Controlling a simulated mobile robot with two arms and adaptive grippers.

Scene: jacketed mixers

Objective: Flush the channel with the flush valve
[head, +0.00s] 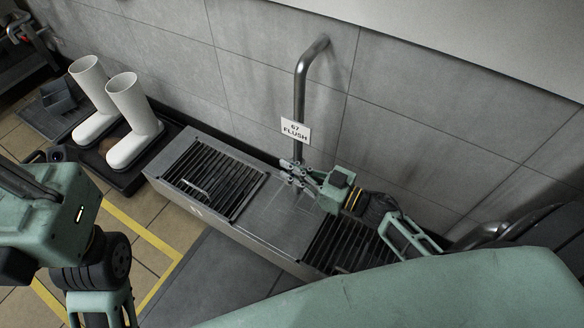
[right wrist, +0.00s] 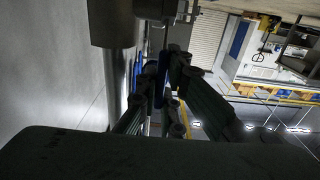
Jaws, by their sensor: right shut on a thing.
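The flush standpipe (head: 300,90) is a bent steel pipe rising against the grey wall, with a white sign (head: 295,130) reading "67 FLUSH". My right gripper (head: 296,172) is at the low end of this pipe, just under the sign. In the right wrist view its fingers (right wrist: 165,92) are shut around a narrow blue piece, the valve handle (right wrist: 169,103), beside the steel pipe (right wrist: 116,70). The fingers mostly hide the handle. The channel (head: 275,222) is a long metal trough with dark grates below the gripper. Water cannot be made out. My left arm shows at left; its fingers are out of frame.
White boots (head: 135,120) stand on a dark tray left of the channel. Yellow lines (head: 140,230) mark the tiled floor in front. A dark grey mat (head: 215,275) lies before the channel. The wall is close behind the pipe.

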